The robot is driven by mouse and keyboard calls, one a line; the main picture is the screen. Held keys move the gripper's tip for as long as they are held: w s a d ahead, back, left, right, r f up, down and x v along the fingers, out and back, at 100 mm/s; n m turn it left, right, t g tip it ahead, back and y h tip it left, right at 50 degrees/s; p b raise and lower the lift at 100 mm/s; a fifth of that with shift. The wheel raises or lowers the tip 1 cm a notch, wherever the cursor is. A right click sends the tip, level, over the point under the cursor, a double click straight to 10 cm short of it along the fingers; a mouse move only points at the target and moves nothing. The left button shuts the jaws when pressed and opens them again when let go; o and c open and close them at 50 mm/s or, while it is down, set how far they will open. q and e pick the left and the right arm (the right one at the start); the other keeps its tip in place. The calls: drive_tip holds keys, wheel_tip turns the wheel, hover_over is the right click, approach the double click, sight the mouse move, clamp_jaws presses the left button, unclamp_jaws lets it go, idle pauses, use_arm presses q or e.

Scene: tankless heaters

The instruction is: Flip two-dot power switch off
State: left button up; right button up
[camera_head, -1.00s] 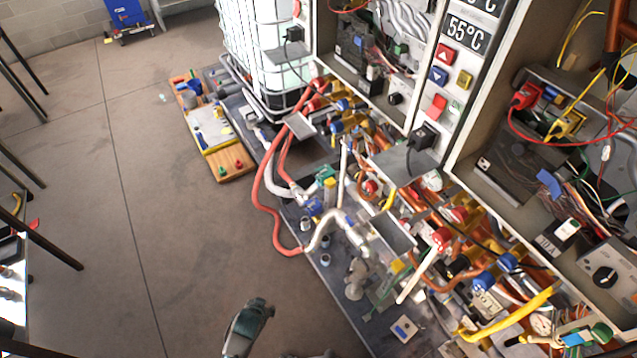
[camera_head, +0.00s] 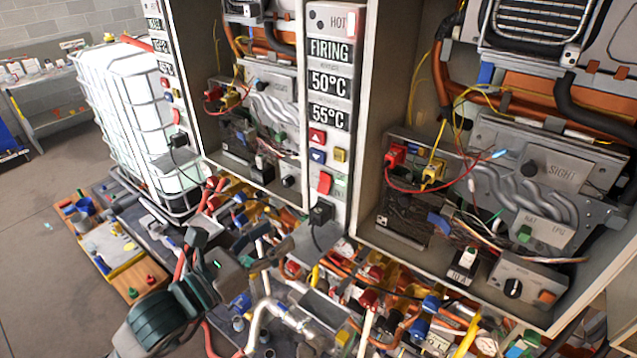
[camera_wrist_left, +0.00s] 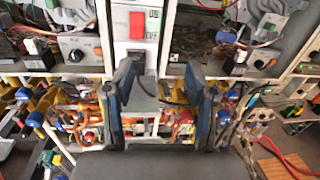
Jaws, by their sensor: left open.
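A red power switch (camera_head: 324,183) sits low on the white front panel that reads FIRING, 50°C and 55°C, in the head view. Small dark dots (camera_head: 319,23) mark the top of that panel, too small to count surely. A second red switch (camera_head: 176,116) is on the panel further left. My left gripper (camera_head: 240,248) is open and empty, below and left of the middle panel, apart from it. In the left wrist view a red switch (camera_wrist_left: 137,25) with ON above and OFF below shows ahead, above my open fingers (camera_wrist_left: 161,85). My right gripper is out of view.
A black plug (camera_head: 321,212) with a cable is just under the middle panel's switch. Crowded pipes and valves (camera_head: 370,300) lie below the heaters. Open heater cabinets (camera_head: 500,190) stand at right. A white caged tank (camera_head: 135,120) stands at left; floor is clear beyond.

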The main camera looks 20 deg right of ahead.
use_arm(q)
drive_tip(key=w+a+t+y, duration=0.1)
drive_tip(key=w+t+y, duration=0.1)
drive_tip(key=p, duration=0.5)
approach(325, 179)
drive_tip(key=shift+n, duration=0.3)
drive_tip(key=x, duration=0.7)
drive_tip(key=shift+w+d+r, duration=0.1)
drive_tip(key=shift+w+d, duration=0.05)
drive_tip(key=shift+d, duration=0.05)
drive_tip(key=shift+w+d+p, duration=0.25)
drive_tip(key=shift+w+p, duration=0.05)
drive_tip(key=shift+a, duration=0.1)
clamp_jaws()
